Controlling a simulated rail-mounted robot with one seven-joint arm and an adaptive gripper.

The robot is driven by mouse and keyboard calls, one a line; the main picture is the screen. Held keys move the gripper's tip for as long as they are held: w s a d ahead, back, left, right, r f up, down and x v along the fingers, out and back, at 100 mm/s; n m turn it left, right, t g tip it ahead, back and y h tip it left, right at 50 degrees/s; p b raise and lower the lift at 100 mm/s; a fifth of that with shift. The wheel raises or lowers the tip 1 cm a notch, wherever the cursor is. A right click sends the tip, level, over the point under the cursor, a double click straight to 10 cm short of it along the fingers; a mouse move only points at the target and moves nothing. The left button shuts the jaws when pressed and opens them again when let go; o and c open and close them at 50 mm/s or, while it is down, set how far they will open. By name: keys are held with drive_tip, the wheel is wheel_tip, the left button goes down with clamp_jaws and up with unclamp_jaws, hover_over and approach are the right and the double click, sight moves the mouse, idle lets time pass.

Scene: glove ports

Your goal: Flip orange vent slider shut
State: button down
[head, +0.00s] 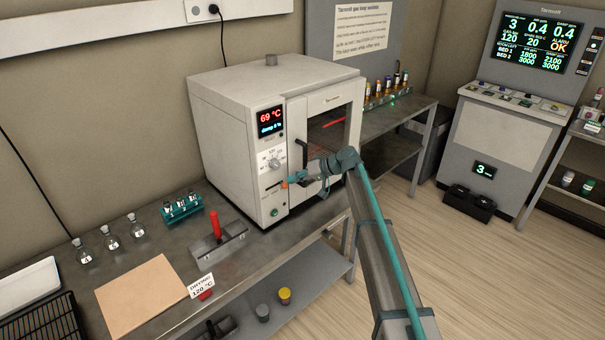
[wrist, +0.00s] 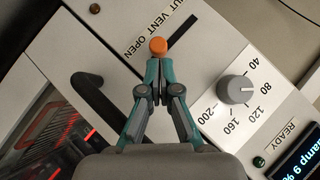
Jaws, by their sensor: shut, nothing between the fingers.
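The orange vent slider (wrist: 158,46) sits at the OPEN end of its dark slot (wrist: 182,28) on the oven's front panel. The slot runs up and right from it in the wrist view, toward the partly cut-off SHUT lettering. The slider also shows as a small orange spot in the head view (head: 284,184). My gripper (wrist: 155,64) is shut and empty, its fingertips right at the slider's near side in the wrist view. I cannot tell whether they touch it. In the head view my gripper (head: 292,181) is in front of the panel.
The white oven (head: 235,125) stands on a metal bench. A grey dial (wrist: 235,90) and a dark door handle (wrist: 100,90) flank my gripper. A red-handled tool (head: 215,225) and a teal vial rack (head: 181,207) are on the bench at left.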

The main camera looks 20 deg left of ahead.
drive_tip(key=shift+a+f, duration=0.2)
drive_tip(key=shift+a, duration=0.05)
drive_tip(key=shift+s, duration=0.15)
drive_tip(key=s+a+b, duration=0.3)
drive_tip(key=s+b, duration=0.1)
drive_tip(key=s, duration=0.1)
drive_tip(key=shift+s, duration=0.15)
drive_tip(key=shift+d+r, duration=0.1)
drive_tip(key=v, duration=1)
idle(0.5)
